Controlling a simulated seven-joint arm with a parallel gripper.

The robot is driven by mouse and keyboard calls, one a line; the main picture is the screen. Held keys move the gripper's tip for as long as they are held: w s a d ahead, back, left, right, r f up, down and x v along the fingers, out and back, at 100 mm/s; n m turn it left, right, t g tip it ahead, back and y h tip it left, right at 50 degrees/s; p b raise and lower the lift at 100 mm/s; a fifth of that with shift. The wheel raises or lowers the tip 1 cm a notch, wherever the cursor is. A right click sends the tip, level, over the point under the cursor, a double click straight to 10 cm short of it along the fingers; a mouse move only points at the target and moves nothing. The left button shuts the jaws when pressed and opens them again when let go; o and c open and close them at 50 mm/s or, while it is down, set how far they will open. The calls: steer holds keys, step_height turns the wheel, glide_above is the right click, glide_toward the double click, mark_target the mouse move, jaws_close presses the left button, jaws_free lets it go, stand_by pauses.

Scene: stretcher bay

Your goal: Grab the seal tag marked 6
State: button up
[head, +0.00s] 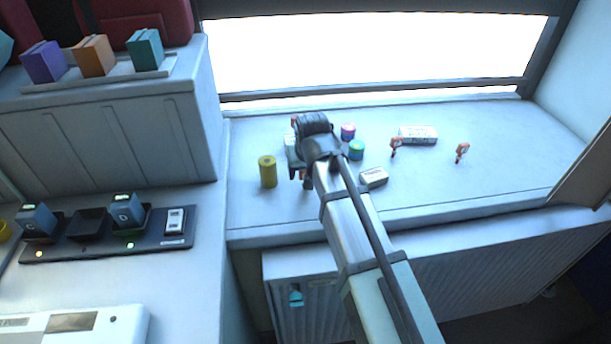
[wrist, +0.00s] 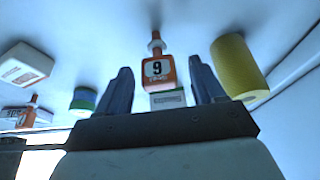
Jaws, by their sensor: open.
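An orange-red seal tag (wrist: 158,71) with a white number plate stands between the fingertips of my gripper (wrist: 160,68) in the wrist view. The fingers are open, one on each side, with gaps to the tag. This view is upside down; the digit looks like a 9 in it, so it reads as 6 upright. In the head view my wrist hides most of this tag. Two more red tags, one near the white box (head: 396,144) and one farther right (head: 461,151), stand on the ledge, their numbers unreadable.
A yellow roll (head: 268,172) stands close beside my gripper; it also shows in the wrist view (wrist: 240,67). Blue-green (head: 356,150) and pink-blue (head: 348,131) rolls, a small box (head: 374,177) and a long white box (head: 418,134) share the ledge (head: 500,180). Its right side is mostly clear.

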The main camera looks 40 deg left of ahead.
steer(key=shift+c, duration=0.4)
steer(key=c, duration=1)
steer(key=shift+o, duration=0.2)
steer(key=shift+r, duration=0.15)
